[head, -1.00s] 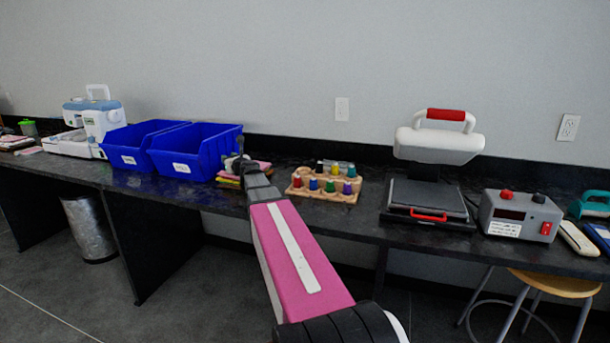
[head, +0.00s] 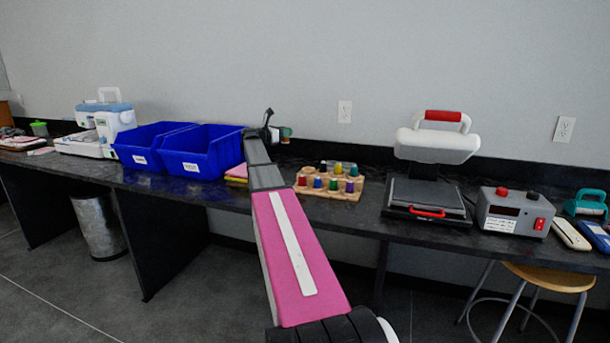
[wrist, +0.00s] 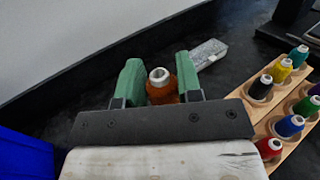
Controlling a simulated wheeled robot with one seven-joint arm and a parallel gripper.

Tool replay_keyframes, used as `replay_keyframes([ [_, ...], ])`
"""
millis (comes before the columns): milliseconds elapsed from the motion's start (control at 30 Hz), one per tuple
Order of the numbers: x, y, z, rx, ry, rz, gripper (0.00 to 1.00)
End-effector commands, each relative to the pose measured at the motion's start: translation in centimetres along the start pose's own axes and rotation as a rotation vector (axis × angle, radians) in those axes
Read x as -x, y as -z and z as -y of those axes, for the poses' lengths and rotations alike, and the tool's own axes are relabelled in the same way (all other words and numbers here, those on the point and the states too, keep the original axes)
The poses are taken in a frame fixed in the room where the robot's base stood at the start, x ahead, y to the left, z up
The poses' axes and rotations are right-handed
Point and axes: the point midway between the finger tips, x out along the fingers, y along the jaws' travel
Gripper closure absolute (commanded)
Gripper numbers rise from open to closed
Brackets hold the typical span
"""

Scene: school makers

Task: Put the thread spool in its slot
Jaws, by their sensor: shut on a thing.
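My gripper (head: 284,133) is raised above the counter, just left of the spool rack. In the wrist view its green fingers (wrist: 161,82) are shut on an orange-brown thread spool (wrist: 162,94), held upright with its pale hollow top showing. The wooden rack (head: 345,195) holds several coloured spools in two rows. It also shows at the right of the wrist view (wrist: 277,134), with red, blue, black, yellow and teal spools. The rack's back left place looks bare in the head view; in the wrist view that part is hidden by my gripper.
A heat press (head: 430,190) stands right of the rack. A grey block (wrist: 208,53) lies beyond the fingers. A stool (head: 550,280) is below the counter.

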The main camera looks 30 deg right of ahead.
Motion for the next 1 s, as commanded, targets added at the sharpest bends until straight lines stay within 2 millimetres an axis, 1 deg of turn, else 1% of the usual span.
replay_keyframes([
  [133, -0.6, -0.3, 0.8, -0.004, 0.063, -0.003, 0.90],
  [267, -0.8, 0.3, 2.0, -0.004, 0.074, -0.003, 0.90],
  [367, -1.1, 1.2, 3.4, -0.004, 0.072, -0.004, 0.90],
  [700, -3.1, 5.2, 9.8, -0.002, 0.071, -0.004, 0.90],
  [800, -3.5, 6.1, 11.2, -0.003, 0.070, -0.004, 0.90],
  [900, -3.9, 6.7, 11.9, -0.004, 0.069, -0.003, 0.90],
  [1000, -4.0, 7.2, 11.9, -0.003, 0.069, -0.004, 0.90],
])
